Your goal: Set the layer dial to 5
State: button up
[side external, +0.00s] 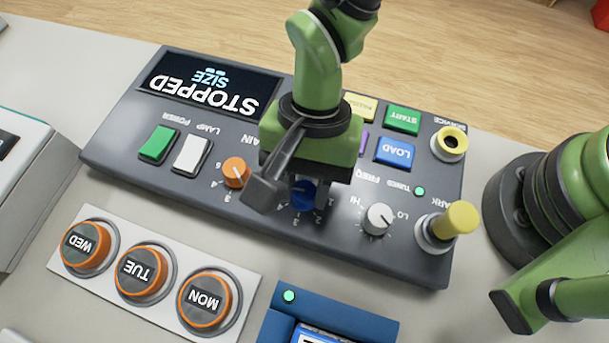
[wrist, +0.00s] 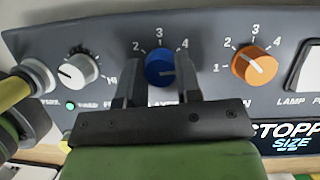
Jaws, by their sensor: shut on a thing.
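The blue layer dial (wrist: 160,70) sits on the dark control panel between my gripper's two fingers. Its white mark points to the right in the wrist view, past the visible 4. The numbers 2, 3 and 4 show above it; the places for 1 and 5 are hidden by the fingers. My gripper (wrist: 161,82) is shut on this dial, one finger on each side. In the side view my gripper (side external: 303,188) comes down over the panel from above, and the blue dial (side external: 302,201) shows partly beneath it.
An orange dial (side external: 236,172) and a grey-white dial (side external: 378,219) flank the blue one. A yellow knob (side external: 456,219) stands up at the panel's right. Coloured buttons, including a green START (side external: 402,119), lie behind. The screen (side external: 211,85) reads STOPPED, SIZE.

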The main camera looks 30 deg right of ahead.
jog(key=shift+m+t+y, duration=0.4)
jog(key=shift+m, duration=1.1)
jog(key=o, duration=0.9)
jog(key=v, duration=1)
jog(key=shift+f, duration=0.1)
